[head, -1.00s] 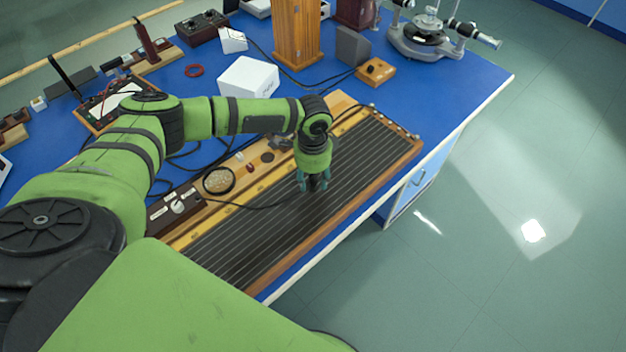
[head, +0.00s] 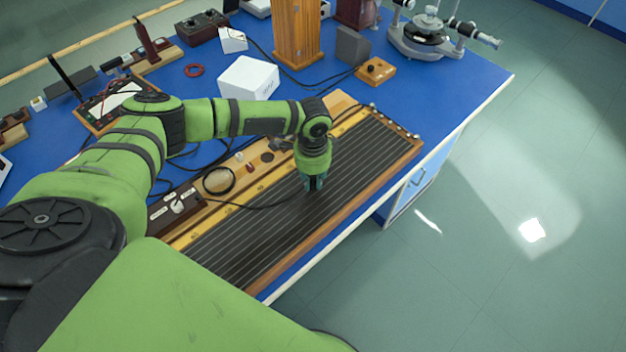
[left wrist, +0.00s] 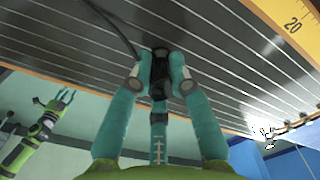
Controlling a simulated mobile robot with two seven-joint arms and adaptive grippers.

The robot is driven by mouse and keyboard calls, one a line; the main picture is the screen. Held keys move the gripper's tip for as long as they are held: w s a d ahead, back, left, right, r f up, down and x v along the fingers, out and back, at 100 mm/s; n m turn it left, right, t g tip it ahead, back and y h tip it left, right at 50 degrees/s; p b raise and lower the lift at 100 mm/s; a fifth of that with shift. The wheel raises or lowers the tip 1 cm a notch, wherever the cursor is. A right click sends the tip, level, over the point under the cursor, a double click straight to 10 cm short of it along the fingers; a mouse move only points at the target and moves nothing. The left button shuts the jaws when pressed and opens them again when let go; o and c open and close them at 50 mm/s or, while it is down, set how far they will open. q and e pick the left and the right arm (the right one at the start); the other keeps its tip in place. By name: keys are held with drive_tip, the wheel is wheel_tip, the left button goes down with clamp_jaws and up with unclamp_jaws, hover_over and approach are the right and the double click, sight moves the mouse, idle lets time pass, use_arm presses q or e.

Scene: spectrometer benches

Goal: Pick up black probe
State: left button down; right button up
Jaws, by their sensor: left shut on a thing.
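The black probe (left wrist: 160,72) is between the fingertips of my left gripper (left wrist: 162,84) in the left wrist view, with a black cable leading up and left from it. In the head view my left gripper (head: 314,184) points down over the dark, wire-strung board (head: 250,240), and its fingers are closed together. The probe itself is mostly hidden there by the fingers. I cannot tell whether the probe touches the wires. My right gripper (left wrist: 62,98) shows at the left of the left wrist view, empty, with its fingers apart.
The board has a yellow scale edge (left wrist: 294,24). A white box (head: 249,78), a wooden pillar (head: 297,35) and a small wooden key block (head: 376,71) stand behind. A spectrometer (head: 428,36) is at the back right. Open floor lies right of the blue bench.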

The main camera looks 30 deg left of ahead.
use_arm(q)
drive_tip(key=shift+r, duration=0.5)
drive_tip(key=r, duration=0.1)
drive_tip(key=b, duration=0.1)
drive_tip(key=r, duration=0.1)
drive_tip(key=shift+w+d+r+b, duration=0.25)
drive_tip(key=shift+d+r+b, duration=0.05)
drive_tip(key=shift+d+r, duration=0.05)
drive_tip(key=w+d+r+b, duration=0.4)
drive_tip(key=d+r, duration=0.2)
drive_tip(key=d, duration=0.3)
drive_tip(key=s+a+f+p, duration=0.1)
drive_tip(key=a+f, duration=0.1)
drive_tip(key=a, duration=0.1)
drive_tip(key=s+a+f+p, duration=0.1)
drive_tip(key=s+a+f, duration=0.1)
drive_tip(key=a+f, duration=0.1)
drive_tip(key=s+a+f+p, duration=0.1)
drive_tip(key=a+f+p, duration=0.1)
drive_tip(key=a+f, duration=0.1)
drive_tip(key=shift+s+a+f, duration=0.15)
drive_tip(key=shift+s+f, duration=0.05)
drive_tip(key=shift+s+a+f, duration=0.1)
drive_tip(key=shift+a+f, duration=0.1)
drive_tip(key=shift+f, duration=0.1)
drive_tip(key=shift+f+b, duration=0.15)
drive_tip(key=shift+b, duration=0.15)
